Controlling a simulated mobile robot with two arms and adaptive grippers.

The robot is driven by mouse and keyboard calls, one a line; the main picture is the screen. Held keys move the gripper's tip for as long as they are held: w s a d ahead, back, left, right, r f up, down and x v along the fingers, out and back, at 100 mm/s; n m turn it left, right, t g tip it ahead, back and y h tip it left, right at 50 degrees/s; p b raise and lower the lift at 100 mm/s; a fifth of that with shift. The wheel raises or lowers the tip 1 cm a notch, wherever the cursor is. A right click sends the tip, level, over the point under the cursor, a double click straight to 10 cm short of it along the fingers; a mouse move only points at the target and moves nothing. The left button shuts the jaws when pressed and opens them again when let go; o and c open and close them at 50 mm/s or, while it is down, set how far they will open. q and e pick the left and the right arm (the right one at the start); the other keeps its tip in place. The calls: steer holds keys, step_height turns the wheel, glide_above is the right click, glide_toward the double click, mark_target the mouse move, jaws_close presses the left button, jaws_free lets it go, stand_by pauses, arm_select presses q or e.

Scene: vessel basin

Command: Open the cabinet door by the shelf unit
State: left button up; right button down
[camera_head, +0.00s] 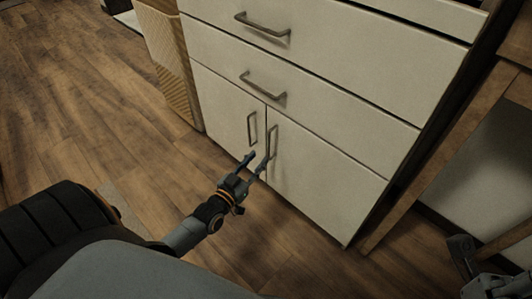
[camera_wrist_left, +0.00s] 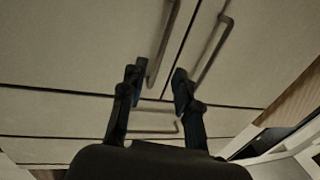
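The white cabinet (camera_head: 330,170) has two lower doors, a left door (camera_head: 215,105) and a right door (camera_head: 320,180), and both look shut. The left door's bar handle (camera_head: 251,128) and the right door's bar handle (camera_head: 271,143) stand upright side by side near the middle seam. My left gripper (camera_head: 258,164) is at the lower ends of these handles with its fingers apart. In the left wrist view the fingers (camera_wrist_left: 157,80) reach toward the doors, with one handle's end (camera_wrist_left: 152,78) showing between the tips. I cannot tell whether they touch it. My right gripper (camera_head: 466,255) shows partly at the lower right.
Drawers with bar handles (camera_head: 263,84) sit above the doors. A wood-grained panel (camera_head: 170,60) stands left of the cabinet, and a wooden frame (camera_head: 440,150) stands close on the right. The wooden floor (camera_head: 80,110) at the left is clear.

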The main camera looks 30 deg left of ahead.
arm_select(q)
steer(key=w+b, duration=0.1)
steer(key=w, duration=0.5)
steer(key=shift+b, duration=0.35)
steer(key=shift+c, duration=0.4)
jaws_close()
